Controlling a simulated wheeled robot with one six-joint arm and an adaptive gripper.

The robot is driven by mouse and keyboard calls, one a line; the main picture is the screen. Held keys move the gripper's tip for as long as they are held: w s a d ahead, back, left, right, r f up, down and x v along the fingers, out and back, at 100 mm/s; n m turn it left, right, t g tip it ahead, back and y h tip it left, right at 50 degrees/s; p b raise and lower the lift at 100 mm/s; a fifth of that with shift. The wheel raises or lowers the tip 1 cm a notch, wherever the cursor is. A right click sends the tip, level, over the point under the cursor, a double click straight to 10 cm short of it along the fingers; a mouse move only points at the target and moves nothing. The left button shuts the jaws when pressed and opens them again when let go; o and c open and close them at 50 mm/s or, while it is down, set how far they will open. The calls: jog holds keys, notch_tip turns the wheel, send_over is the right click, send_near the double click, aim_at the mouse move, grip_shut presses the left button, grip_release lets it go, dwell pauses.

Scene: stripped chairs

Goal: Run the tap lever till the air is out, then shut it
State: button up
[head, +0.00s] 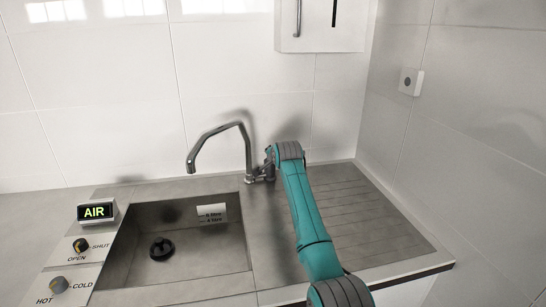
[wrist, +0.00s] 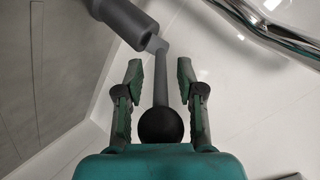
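The tap (head: 228,128) is chrome, with a bent spout over the sink (head: 250,262); I see no water coming from it. In the wrist view the tap lever (wrist: 162,86) is a thin grey rod ending in a black ball, fixed to a dark grey cylinder (wrist: 130,22). My gripper (wrist: 159,72) is open around the lever, one finger on each side with gaps. The ball sits between the fingers close to the palm. In the head view my arm reaches the tap's base and hides most of the lever.
A SHUT/OPEN knob (head: 81,245) and a HOT/COLD knob (head: 58,285) sit left of the sink. A dark drain (head: 162,249) and a white label (head: 212,213) are inside the basin. The ribbed drainboard (head: 375,225) is clear. A white wall box (head: 320,25) hangs above.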

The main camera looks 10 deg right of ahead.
jog(key=shift+s+r, duration=0.1)
jog(key=shift+s, duration=0.05)
jog(key=v, duration=1.1)
jog(key=shift+s, duration=0.3)
jog(key=shift+r, duration=0.1)
